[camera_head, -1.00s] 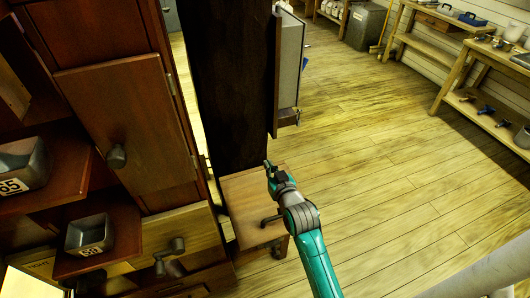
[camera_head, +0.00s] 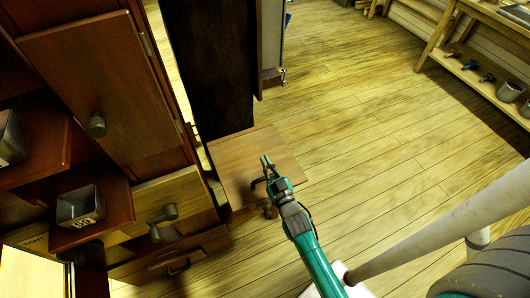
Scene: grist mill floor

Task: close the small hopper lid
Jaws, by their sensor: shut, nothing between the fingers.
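The fingers are together and hold nothing. Whether they touch the panel is unclear. My gripper and wrist hide the panel's lower right part.
A dark wooden cabinet (camera_head: 88,85) with a door, drawers and shelves fills the left. A grey metal bin (camera_head: 80,207) sits on a shelf there. The dark post (camera_head: 212,70) rises behind the panel. A workbench (camera_head: 480,75) stands at the upper right. The plank floor (camera_head: 370,150) between is clear.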

